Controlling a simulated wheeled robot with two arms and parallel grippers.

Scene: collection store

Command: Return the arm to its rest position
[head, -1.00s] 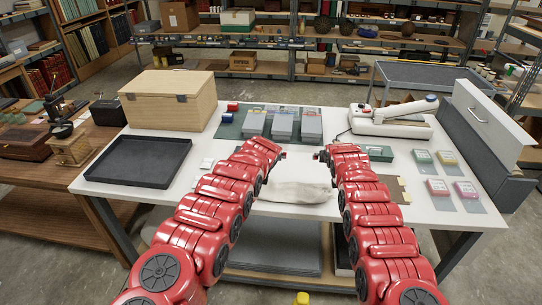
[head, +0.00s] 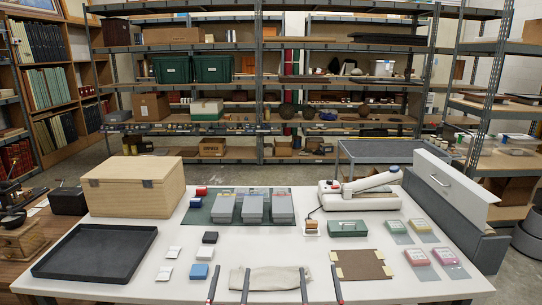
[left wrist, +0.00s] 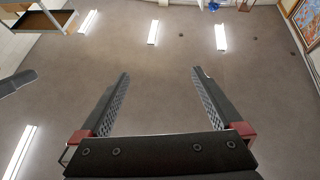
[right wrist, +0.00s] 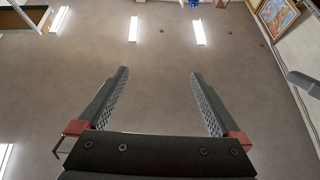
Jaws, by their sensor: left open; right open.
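My left gripper (head: 233,268) shows only as two upright fingertips at the bottom edge of the head view, in front of the white table's near side. My right gripper (head: 318,267) shows the same way, further right. In the left wrist view the left jaws (left wrist: 160,75) are wide apart with nothing between them. In the right wrist view the right jaws (right wrist: 158,75) are also wide apart and empty. Both wrist views look past the fingers at a plain surface with bright light strips, apparently the ceiling. The arms themselves are below the head view.
The white table (head: 150,291) carries a black tray (head: 62,276), a wooden box (head: 100,198), grey boxes (head: 252,212), a white device (head: 360,202), a pale cushion-like bundle (head: 270,279) and a brown board (head: 362,265). Shelving stands behind.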

